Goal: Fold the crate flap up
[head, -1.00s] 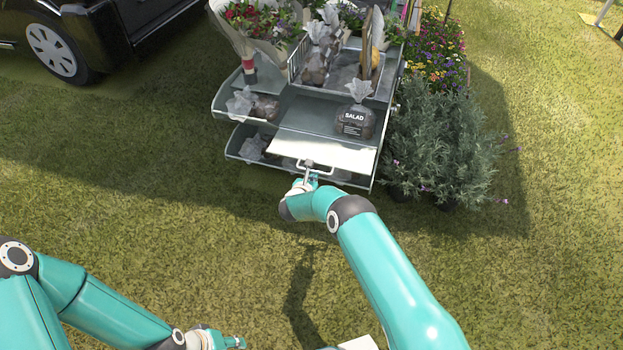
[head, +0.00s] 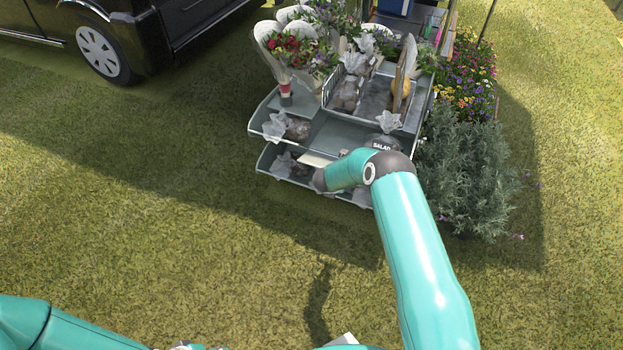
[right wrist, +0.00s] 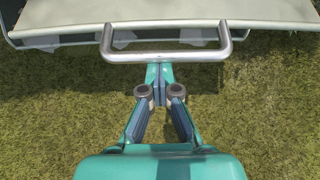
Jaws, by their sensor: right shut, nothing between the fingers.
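The crate flap (head: 318,159) is a cream panel on the lower front tier of the grey stand, mostly hidden behind my right arm in the head view. In the right wrist view the flap (right wrist: 165,10) spans the top, with a metal U-shaped handle (right wrist: 165,57) along its near edge. My right gripper (right wrist: 159,78) is shut and empty, with its tips at or just under the middle of the handle; I cannot tell whether they touch. In the head view it is hidden behind its arm. My left wrist barely shows at the bottom edge; its fingers are not clear.
A salad bag (head: 383,143) stands just behind the flap, partly covered by my arm. The stand (head: 335,135) also holds wrapped bouquets (head: 297,48) and produce bags. Bushy plants (head: 465,175) crowd its right side. A dark van (head: 125,40) stands at upper left. Open grass lies in front.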

